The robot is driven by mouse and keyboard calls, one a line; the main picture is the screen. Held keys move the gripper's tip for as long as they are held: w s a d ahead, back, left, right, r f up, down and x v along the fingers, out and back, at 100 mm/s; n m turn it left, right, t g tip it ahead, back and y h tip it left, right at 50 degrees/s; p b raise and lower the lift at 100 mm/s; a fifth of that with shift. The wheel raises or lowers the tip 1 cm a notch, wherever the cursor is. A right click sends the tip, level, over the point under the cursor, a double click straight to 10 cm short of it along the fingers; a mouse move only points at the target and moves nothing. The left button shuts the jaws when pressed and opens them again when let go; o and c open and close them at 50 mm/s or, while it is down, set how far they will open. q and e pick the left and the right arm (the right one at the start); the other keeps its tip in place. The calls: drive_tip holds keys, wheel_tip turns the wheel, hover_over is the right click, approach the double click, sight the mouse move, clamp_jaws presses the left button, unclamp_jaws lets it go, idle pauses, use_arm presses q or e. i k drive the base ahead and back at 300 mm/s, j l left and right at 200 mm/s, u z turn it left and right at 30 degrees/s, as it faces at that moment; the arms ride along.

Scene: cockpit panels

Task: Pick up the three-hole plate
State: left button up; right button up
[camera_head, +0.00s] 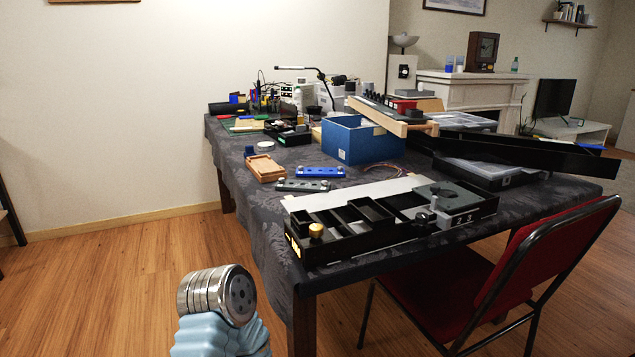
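Two short bars lie on the dark cloth of the table. One is a blue bar (321,172), the other a grey bar (303,185) just in front of it. Both have small round features on top, too small to count surely as holes, so I cannot tell which is the three-hole plate. A grey plate (446,195) with a large round opening sits on the right end of a black panel frame. No gripper fingers show. A light blue arm link with a metal end, likely mine, stands at the bottom left, clear of the table.
The black panel frame (345,246) with a brass knob lies along the table's front edge. A blue box (362,140), a wooden tray (265,168) and a long black tray (525,152) stand behind. A red chair (470,290) is at the front right. Floor at left is clear.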

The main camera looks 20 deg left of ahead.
sight(283, 184)
drive_tip(key=i+j+z, duration=0.2)
drive_tip(key=j, duration=0.65)
drive_tip(key=j+z, duration=0.15)
drive_tip(key=j, duration=0.75)
